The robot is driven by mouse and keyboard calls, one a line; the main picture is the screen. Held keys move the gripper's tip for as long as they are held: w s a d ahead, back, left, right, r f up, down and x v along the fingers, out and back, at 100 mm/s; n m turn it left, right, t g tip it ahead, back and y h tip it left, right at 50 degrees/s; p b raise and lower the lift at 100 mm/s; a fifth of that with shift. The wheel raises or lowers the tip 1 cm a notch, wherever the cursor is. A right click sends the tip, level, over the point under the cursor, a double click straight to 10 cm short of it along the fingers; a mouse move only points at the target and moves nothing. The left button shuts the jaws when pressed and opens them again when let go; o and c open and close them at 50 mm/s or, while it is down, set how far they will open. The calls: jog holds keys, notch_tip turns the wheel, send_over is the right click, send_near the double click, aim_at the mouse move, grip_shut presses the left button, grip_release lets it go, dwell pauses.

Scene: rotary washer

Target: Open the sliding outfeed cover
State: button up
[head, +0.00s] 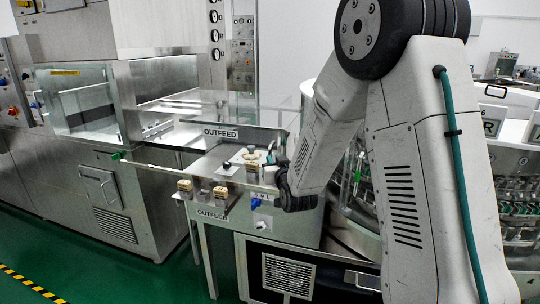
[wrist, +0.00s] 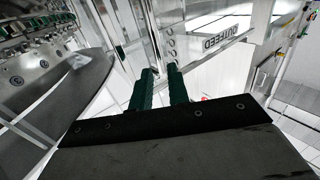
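The outfeed cover (head: 160,164) looks like a clear panel with a pale edge, running across the front of the outfeed station in the head view. Its exact outline is hard to tell. A small green knob (head: 118,155) sits at its left end. An OUTFEED sign (head: 220,132) stands behind it, and an OUTFEED sign (wrist: 228,34) shows at a slant in the wrist view. My gripper (wrist: 161,72) has two dark green fingers with a narrow gap and nothing visible between them. In the head view my arm reaches the station's right side, and the fingertips are mostly hidden.
Several small boxes and dark-topped items (head: 222,192) stand on the outfeed deck. The rotary washer's curved rim (wrist: 85,90) is close on the left in the wrist view. Green floor (head: 110,270) is open at the front left.

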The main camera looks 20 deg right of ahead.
aim_at(270, 154)
jog(key=shift+w+d, duration=0.2)
jog(key=shift+w, duration=1.2)
jog(key=shift+w+d, duration=0.2)
jog(key=shift+w, duration=1.15)
grip_shut()
